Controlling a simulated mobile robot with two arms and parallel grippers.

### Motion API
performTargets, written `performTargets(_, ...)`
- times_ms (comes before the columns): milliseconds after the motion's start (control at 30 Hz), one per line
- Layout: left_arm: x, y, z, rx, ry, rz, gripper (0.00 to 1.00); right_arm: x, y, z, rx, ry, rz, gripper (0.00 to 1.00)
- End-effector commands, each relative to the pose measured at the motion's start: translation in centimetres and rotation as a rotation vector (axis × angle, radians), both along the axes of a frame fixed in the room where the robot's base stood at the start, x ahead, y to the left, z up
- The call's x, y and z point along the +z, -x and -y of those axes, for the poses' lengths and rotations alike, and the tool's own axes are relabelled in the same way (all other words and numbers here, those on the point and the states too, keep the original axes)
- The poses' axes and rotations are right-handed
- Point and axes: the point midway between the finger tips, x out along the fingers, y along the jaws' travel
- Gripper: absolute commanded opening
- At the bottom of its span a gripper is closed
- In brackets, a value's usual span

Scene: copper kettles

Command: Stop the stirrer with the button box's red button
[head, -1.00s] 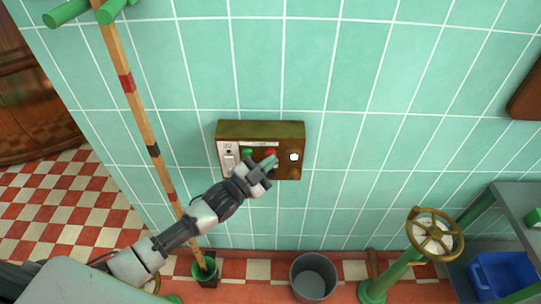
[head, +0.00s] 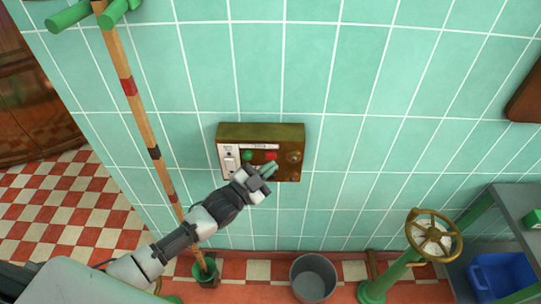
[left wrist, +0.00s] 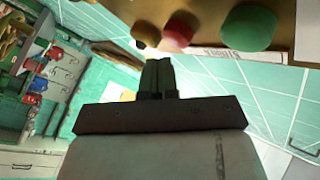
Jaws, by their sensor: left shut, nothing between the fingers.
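The button box (head: 260,131) is a brown-and-brass box on the green tiled wall. Its front carries a white switch plate (head: 229,160), a green button (head: 247,155), a red button (head: 270,155) and a round lamp (head: 294,157), which is dark. My left gripper (head: 269,170) is shut and empty, with its greenish fingertips just below and in front of the red button. In the left wrist view the shut fingers (left wrist: 158,76) are apart from the red button (left wrist: 179,31), with the green button (left wrist: 248,27) to its right. My right gripper is not in view.
A striped pole (head: 140,110) stands left of the box in a dark green pot. A grey bucket (head: 313,277) is on the floor below. A brass handwheel (head: 434,236) on a green stand and a shelf with a blue bin (head: 503,274) are at right.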

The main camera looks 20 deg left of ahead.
Motion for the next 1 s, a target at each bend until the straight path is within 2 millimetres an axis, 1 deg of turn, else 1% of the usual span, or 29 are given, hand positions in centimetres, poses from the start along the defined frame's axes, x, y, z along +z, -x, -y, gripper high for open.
performTargets(267,0.0,0.1,0.1,-0.001,0.000,0.001,0.00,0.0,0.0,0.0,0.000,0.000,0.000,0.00)
performTargets(367,0.1,0.4,0.2,-0.001,0.000,-0.001,0.00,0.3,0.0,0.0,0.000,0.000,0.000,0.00)
performTargets(600,0.2,2.7,0.8,-0.001,0.001,-0.001,0.00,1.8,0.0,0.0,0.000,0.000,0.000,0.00)
performTargets(800,0.2,4.4,1.3,-0.001,0.003,-0.001,0.00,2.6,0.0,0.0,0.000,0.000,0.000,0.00)
performTargets(1000,0.0,5.0,1.4,-0.001,0.000,0.002,0.00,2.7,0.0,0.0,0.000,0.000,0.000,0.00)
